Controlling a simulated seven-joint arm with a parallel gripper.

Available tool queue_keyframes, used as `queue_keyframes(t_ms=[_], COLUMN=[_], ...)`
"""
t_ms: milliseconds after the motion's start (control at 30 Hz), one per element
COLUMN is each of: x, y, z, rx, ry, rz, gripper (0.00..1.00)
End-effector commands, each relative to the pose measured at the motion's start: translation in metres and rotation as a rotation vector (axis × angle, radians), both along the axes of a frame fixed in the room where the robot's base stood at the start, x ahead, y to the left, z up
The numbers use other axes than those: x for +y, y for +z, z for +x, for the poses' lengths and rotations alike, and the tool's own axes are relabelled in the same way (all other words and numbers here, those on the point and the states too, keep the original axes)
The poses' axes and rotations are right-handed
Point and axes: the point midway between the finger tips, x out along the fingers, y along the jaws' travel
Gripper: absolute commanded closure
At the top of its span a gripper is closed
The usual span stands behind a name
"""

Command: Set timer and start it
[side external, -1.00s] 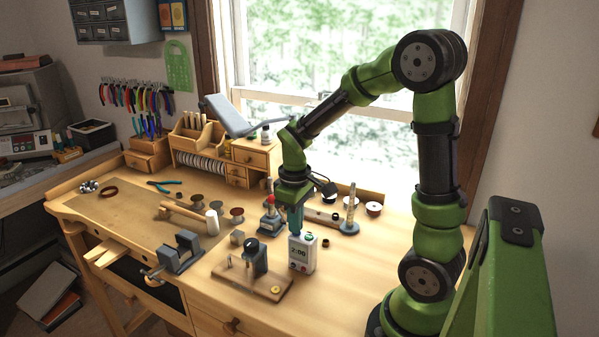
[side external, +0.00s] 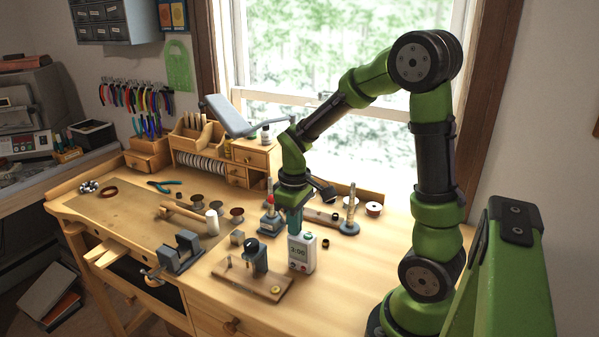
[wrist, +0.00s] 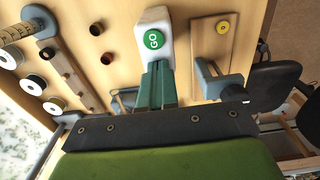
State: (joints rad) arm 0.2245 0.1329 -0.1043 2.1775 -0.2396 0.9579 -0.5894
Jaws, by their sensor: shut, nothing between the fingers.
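The timer is a white box (side external: 302,254) standing upright on the bench, with a display that reads 3:00 in the side view. Its green GO button (wrist: 154,40) faces up on top in the wrist view. My gripper (side external: 295,228) points down just behind the timer's top in the side view. Its teal fingers (wrist: 157,72) are together with nothing between them, and their tips are at the timer's top edge beside the GO button. I cannot tell whether they touch the timer.
A wooden board with a dark grey fixture (side external: 254,257) stands just left of the timer. A grey vise (side external: 181,251) is farther left. Spools (side external: 374,208) and a ring mandrel stand (side external: 350,225) are behind on the right. The bench front (side external: 330,285) is clear.

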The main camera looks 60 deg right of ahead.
Motion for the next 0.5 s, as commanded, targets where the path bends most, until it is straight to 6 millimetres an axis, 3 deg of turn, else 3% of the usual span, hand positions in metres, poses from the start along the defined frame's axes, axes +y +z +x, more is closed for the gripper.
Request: queue_keyframes(t_ms=[67, 300, 500], x=[0.0, 0.0, 0.0], y=[0.003, 0.046, 0.072], z=[-0.003, 0.001, 0.003], rx=[0.01, -0.011, -0.02], ry=[0.004, 0.001, 0.0], rz=[0.0, -0.003, -0.004], gripper=[1.0, 1.0, 1.0])
